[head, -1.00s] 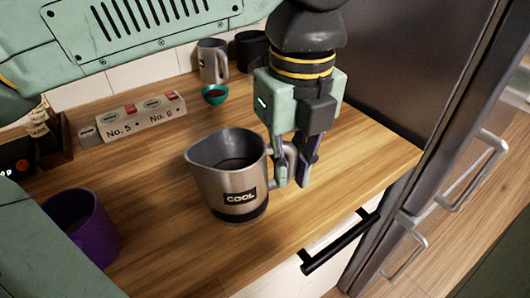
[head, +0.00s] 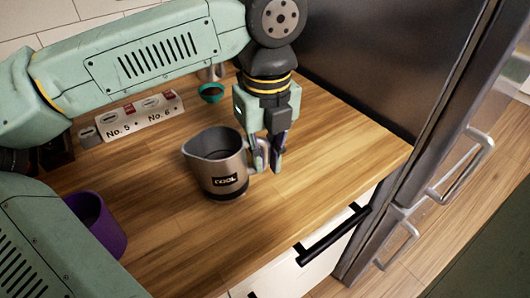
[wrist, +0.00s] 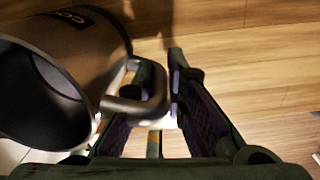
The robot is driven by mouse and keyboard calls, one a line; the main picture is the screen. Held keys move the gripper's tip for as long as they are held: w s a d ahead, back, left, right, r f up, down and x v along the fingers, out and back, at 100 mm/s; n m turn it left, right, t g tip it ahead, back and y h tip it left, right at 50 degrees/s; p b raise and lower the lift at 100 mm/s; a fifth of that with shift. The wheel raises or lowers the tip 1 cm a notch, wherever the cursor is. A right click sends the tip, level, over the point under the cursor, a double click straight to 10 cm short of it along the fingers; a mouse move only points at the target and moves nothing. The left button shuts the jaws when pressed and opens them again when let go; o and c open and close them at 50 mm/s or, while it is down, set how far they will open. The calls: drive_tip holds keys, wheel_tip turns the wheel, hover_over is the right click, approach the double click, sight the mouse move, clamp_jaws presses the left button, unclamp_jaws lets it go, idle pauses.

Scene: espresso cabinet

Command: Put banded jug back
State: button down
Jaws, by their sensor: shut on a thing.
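The banded jug (head: 217,167) is a steel jug with a dark band near its base and a black label. It is upright over the wooden counter in the head view; I cannot tell whether its base touches the wood. My gripper (head: 274,168) is on the jug's right side, pointing down, shut on its handle. In the wrist view the jug (wrist: 70,70) fills the left side, its open mouth showing. Its handle (wrist: 140,105) runs between my gripper's fingers (wrist: 165,100).
A socket block (head: 140,115) marked No. 5 and No. 6 and a teal bowl (head: 211,93) stand behind. A purple cup (head: 97,225) is at the left front. A steel fridge (head: 365,60) bounds the right. Bare counter (head: 320,140) lies right of my gripper.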

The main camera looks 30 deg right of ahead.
drive_tip(key=shift+f, duration=0.2)
drive_tip(key=c, duration=1.6)
unclamp_jaws()
drive_tip(key=shift+c, duration=0.2)
drive_tip(key=shift+r, duration=0.1)
drive_tip(key=shift+r, duration=0.25)
wheel_tip(320, 180, up, 12)
drive_tip(key=shift+f+b, duration=0.1)
drive_tip(key=shift+b, duration=0.35)
drive_tip(key=shift+s+f, duration=0.1)
